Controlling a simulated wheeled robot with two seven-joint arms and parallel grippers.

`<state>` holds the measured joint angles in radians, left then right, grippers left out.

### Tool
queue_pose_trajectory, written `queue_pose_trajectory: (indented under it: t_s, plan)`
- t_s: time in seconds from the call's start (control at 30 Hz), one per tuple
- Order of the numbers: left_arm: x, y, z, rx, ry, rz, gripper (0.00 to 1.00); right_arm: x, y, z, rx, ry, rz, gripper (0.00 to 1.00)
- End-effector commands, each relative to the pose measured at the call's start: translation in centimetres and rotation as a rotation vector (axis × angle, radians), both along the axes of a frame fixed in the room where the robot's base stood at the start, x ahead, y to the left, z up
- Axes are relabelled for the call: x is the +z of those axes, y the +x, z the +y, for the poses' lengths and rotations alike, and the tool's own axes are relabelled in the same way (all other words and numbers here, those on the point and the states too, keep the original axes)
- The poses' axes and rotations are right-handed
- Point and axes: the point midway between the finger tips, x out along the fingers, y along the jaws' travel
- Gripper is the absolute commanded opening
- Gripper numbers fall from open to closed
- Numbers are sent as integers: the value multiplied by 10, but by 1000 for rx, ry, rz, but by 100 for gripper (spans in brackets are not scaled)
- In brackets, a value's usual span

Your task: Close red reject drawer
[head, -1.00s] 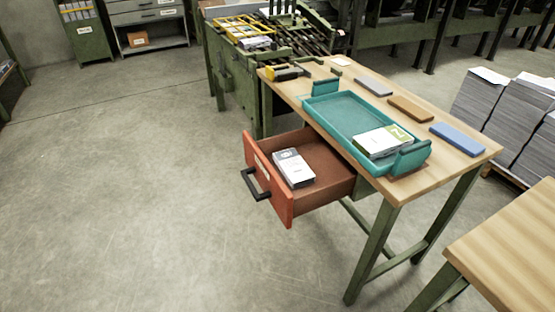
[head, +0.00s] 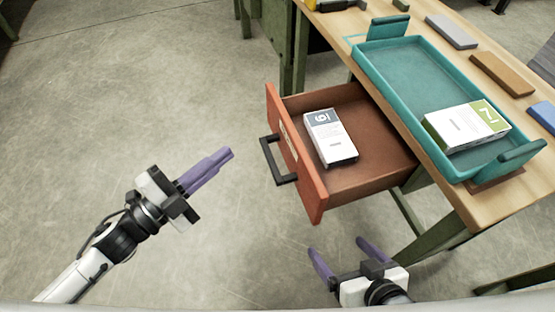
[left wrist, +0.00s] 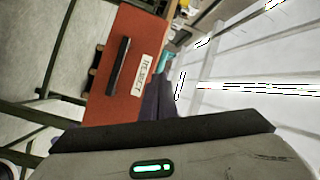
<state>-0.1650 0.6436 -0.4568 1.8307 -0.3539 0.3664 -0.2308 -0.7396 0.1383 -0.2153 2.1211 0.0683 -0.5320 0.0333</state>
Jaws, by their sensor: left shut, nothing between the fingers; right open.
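The red reject drawer (head: 296,160) is pulled out from under the wooden table, with its black handle (head: 276,160) on the front. A white and grey booklet stack (head: 330,138) marked 6 lies inside it. The drawer front (left wrist: 122,65) with its reject label also shows in the left wrist view. My left gripper (head: 228,154) is shut and empty, to the left of the handle and apart from it. Its dark fingers (left wrist: 158,100) show in the left wrist view. My right gripper (head: 338,246) is open and empty, below the drawer in the head picture.
A teal tray (head: 378,85) on the wooden table (head: 448,205) holds a white and green stack (head: 468,126) marked 7. Grey (head: 452,31), brown (head: 502,73) and blue blocks lie beside it. The floor (head: 130,80) left of the drawer is clear.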

Motion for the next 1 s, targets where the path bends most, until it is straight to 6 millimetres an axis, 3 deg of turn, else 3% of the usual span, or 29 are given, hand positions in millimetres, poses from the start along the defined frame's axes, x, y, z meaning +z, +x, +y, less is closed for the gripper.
queue_pose_trajectory:
  t_s: [0.03, 0.2, 0.43, 1.0]
  plan:
    - [-3, -1, 1, -97, 83, -115, 0, -10, -1, 1, -4, 9, -2, 86]
    - [-2, -21, 6, -346, 267, -354, 0, -9, 4, 3, -11, 28, -25, 86]
    - [-3, -28, 0, -438, 321, -425, 0, -6, 4, 4, -14, 36, -30, 86]
    - [-2, 6, -104, -434, 317, -423, 0, -13, 1, 5, -12, 37, -16, 86]
